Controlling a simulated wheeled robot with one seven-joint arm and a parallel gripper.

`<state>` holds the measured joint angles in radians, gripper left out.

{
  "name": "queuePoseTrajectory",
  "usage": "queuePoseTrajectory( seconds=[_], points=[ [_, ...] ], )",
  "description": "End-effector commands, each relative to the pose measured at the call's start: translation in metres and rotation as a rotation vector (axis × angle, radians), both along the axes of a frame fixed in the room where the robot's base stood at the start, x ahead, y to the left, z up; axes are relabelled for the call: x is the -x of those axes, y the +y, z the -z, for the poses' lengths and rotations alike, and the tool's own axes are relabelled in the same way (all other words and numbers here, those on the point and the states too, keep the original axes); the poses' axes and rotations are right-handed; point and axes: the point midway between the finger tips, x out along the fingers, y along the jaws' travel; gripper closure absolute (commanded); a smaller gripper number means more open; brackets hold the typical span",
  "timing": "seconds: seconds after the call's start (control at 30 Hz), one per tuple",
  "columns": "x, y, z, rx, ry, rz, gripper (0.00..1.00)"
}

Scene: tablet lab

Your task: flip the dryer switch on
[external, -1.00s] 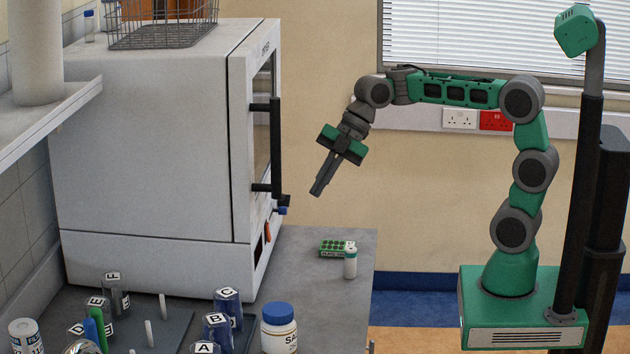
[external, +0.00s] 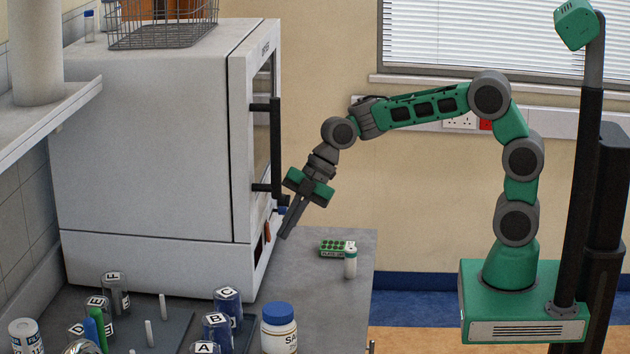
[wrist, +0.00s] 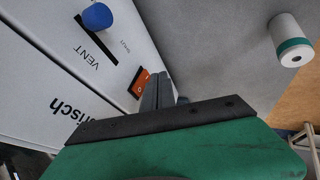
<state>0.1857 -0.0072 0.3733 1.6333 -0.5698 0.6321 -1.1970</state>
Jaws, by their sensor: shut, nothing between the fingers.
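The dryer (external: 150,150) is a large white cabinet with a glass door and black handle on its right-hand face. Its orange rocker switch (external: 267,231) sits low on that face; in the wrist view the switch (wrist: 140,83) shows beside my fingertips, with a small white mark on it. My gripper (external: 283,235) is shut and empty, pointing down and left just right of the switch. In the wrist view the closed fingers (wrist: 155,95) lie right beside the switch. I cannot tell whether they touch it.
A blue vent knob (wrist: 97,16) sits on the same face near the switch. A blue-lidded jar (external: 279,328) stands at the front.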

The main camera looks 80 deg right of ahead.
Motion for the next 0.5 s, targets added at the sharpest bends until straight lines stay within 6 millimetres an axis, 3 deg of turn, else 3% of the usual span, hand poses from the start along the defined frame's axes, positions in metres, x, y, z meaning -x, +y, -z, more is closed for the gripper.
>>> queuePoseTrajectory(
  seconds=[0.13, 0.5],
  points=[
    [-0.0114, 0.0002, 0.0008, 0.000, 0.001, 0.000, 1.00],
    [-0.0126, -0.0001, 0.0027, 0.000, -0.003, 0.000, 1.00]
  ],
)
